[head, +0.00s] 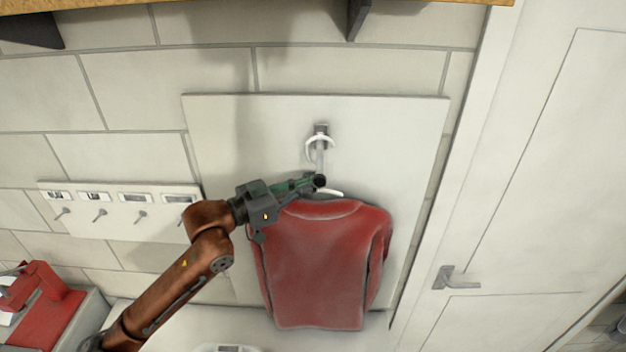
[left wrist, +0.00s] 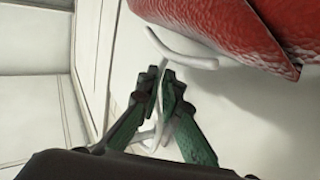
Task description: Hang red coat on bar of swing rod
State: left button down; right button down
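The red coat (head: 318,265) hangs upright on a white hanger (head: 331,192) in front of a pale wall panel. The swing rod (head: 321,129) is a small grey fitting high on that panel. The hanger's hook curves around the fitting in the head view; I cannot tell whether it rests on the bar. My left gripper (head: 318,181) is at the hanger's neck, just above the collar. In the left wrist view its green fingers (left wrist: 158,78) are closed on the neck of the hanger (left wrist: 185,60), with the red coat (left wrist: 240,30) beyond. My right gripper is not in view.
A strip with several pegs (head: 120,207) is on the wall at left. A red object (head: 45,305) lies on a grey box at lower left. A white door with a handle (head: 455,278) stands at right. A wooden shelf edge (head: 250,3) runs along the top.

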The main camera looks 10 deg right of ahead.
pick_arm(q)
jog(key=shift+r, duration=0.15)
jog(key=c, duration=2.1)
grip_release()
jog(key=shift+s, duration=0.1)
